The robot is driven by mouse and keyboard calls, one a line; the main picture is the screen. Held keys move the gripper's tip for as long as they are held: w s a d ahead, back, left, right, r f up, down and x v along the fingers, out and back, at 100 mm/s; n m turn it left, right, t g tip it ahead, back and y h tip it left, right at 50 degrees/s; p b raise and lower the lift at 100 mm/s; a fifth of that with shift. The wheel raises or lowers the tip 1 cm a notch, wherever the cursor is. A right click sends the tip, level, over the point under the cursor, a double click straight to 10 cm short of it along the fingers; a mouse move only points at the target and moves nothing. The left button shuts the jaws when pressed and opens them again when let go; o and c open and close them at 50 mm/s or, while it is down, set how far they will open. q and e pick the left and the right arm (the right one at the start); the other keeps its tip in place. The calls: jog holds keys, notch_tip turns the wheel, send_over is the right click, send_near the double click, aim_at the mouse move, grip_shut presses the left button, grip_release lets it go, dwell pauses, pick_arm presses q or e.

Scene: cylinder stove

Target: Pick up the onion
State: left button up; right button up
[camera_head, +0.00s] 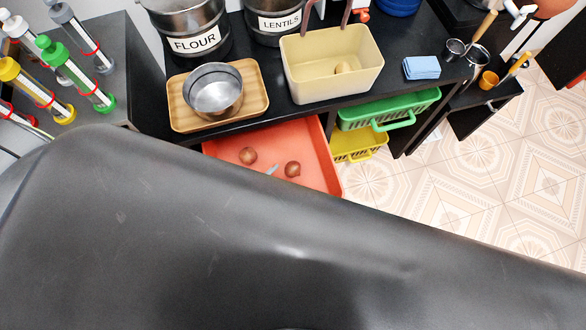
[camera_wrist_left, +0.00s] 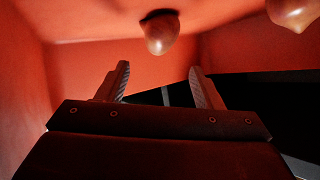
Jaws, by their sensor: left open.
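Two brown onions (camera_head: 248,155) and (camera_head: 293,169) lie apart in an open orange-red drawer (camera_head: 218,146) below the counter. In the left wrist view one onion (camera_wrist_left: 160,33) is just beyond the fingertips, centred between them. The other onion (camera_wrist_left: 293,12) is at the upper right corner, partly cut off. My left gripper (camera_wrist_left: 160,82) is open and empty, its two fingers pointing towards the nearer onion without visible contact. In the head view my dark arm hides the front of the drawer and most of the gripper. My right gripper does not show.
A wooden tray (camera_head: 178,118) with a metal bowl (camera_head: 214,92) and a cream bin (camera_head: 350,83) stand on the counter above the drawer. Green (camera_head: 410,108) and yellow (camera_head: 345,148) baskets are to its right. The drawer walls (camera_wrist_left: 70,95) are close around the gripper.

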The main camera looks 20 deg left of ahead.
pick_arm(q)
jog(key=shift+w+d+f, duration=0.2)
jog(key=shift+w+f, duration=0.4)
jog(key=shift+w, duration=0.05)
jog(key=b+x, duration=0.3)
jog(key=x, duration=0.2)
jog(key=shift+w+d+f, duration=0.15)
jog(key=shift+w+f, duration=0.05)
jog(key=shift+w, duration=0.3)
jog(key=shift+r, duration=0.1)
jog(key=c, duration=1.1)
jog(key=shift+c, duration=0.2)
jog(key=shift+r, duration=0.1)
jog(key=shift+r+p, duration=0.25)
jog(key=shift+p, duration=0.05)
jog(key=shift+c, duration=0.5)
notch_tip(320, 180, up, 9)
jog(key=p, duration=0.8)
jog(key=shift+r, duration=0.15)
